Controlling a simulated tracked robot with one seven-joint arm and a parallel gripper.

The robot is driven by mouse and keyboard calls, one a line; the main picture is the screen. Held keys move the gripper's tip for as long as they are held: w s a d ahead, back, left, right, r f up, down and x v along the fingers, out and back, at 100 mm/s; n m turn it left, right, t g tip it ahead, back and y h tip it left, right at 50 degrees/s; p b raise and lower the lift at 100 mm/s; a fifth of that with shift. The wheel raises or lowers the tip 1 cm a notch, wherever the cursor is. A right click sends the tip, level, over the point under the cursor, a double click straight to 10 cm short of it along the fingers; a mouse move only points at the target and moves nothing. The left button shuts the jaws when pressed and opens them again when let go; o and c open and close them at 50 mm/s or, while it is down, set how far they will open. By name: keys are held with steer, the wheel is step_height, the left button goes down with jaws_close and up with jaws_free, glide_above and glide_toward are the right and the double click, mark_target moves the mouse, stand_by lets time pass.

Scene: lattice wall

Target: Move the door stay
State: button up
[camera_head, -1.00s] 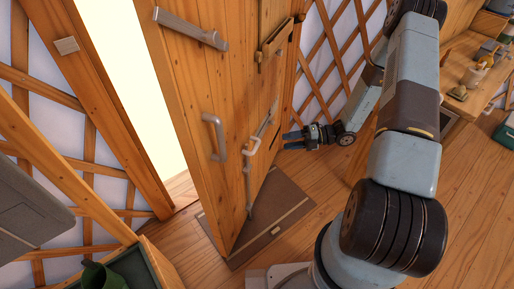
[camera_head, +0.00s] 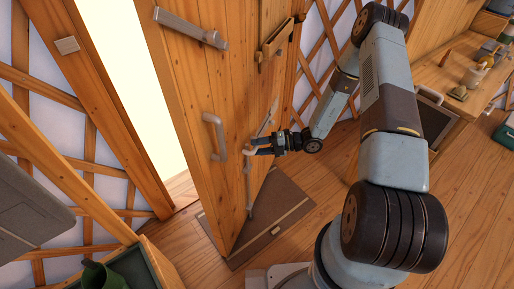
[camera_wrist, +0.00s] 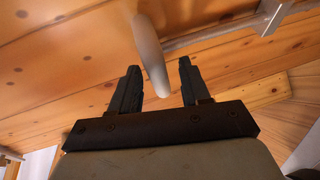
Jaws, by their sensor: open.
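The wooden door (camera_head: 190,90) stands ajar. A thin grey metal rod, seemingly the door stay (camera_head: 249,195), runs down its face towards the mat. A pale grip sticks out from the rod, and my gripper (camera_head: 254,147) covers most of it in the head view. In the wrist view the grip (camera_wrist: 150,50) comes down between my two open fingers (camera_wrist: 158,82), and the rod (camera_wrist: 215,33) crosses behind. The fingers are apart on either side of the grip; I cannot tell whether either touches it.
A grey pull handle (camera_head: 214,137) is on the door left of my gripper. A closer bar (camera_head: 190,27) and a wooden latch (camera_head: 274,45) sit higher. A brown mat (camera_head: 285,205) lies below. A workbench (camera_head: 450,68) stands at right.

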steer(key=shift+a+f, duration=0.1)
steer(key=shift+a, duration=0.6)
jaws_close()
